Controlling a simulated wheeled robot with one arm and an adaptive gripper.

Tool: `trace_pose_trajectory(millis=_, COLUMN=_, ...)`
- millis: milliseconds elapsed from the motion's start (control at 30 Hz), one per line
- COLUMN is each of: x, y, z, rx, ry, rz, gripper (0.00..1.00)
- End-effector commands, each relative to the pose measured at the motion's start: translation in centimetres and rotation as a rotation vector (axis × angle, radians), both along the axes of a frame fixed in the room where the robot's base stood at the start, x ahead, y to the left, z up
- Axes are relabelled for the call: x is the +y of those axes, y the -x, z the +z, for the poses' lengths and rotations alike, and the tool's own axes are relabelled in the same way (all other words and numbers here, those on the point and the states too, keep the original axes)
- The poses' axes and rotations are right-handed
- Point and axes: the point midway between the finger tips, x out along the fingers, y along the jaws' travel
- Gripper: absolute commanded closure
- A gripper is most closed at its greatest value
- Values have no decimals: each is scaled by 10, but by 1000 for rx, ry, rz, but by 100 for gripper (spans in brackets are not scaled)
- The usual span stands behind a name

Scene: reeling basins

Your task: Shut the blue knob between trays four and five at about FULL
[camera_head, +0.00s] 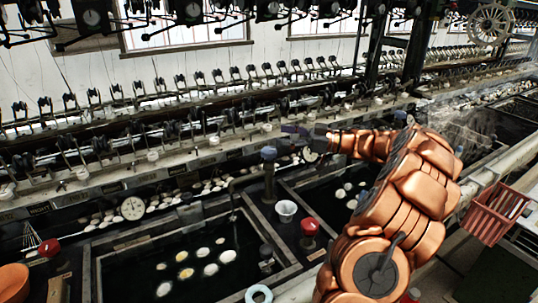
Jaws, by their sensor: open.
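A dark blue knob (268,153) tops an upright post between two dark water basins. The left basin (110,285) holds several floating white and yellowish cocoons. The right basin (285,183) is partly hidden behind my copper arm. My gripper (289,134) is open, small and dark, to the upper right of the blue knob and apart from it in the picture. Its depth relative to the knob is hard to tell. No tray numbers or FULL mark can be read here.
A red knob (309,227) and white cup (286,208) stand on the divider between basins. A round gauge (310,155) is close to my gripper. Another gauge (132,208) is left. Reeling machinery (170,135) runs behind. A red crate (497,212) is at right.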

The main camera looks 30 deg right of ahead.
Motion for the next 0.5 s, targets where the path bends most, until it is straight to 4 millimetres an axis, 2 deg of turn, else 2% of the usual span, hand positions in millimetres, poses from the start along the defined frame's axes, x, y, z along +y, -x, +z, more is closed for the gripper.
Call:
trace_pose_trajectory(millis=33, x=-5, y=13, z=-13, rx=21, ry=-12, rz=29, gripper=29)
trace_pose_trajectory(millis=100, x=-7, y=26, z=-25, rx=47, ry=-24, rz=63, gripper=29)
trace_pose_trajectory(millis=200, x=-7, y=39, z=-34, rx=68, ry=-38, rz=97, gripper=29)
trace_pose_trajectory(millis=333, x=-2, y=40, z=-36, rx=77, ry=-42, rz=111, gripper=29)
trace_pose_trajectory(millis=500, x=14, y=26, z=-35, rx=77, ry=-42, rz=112, gripper=29)
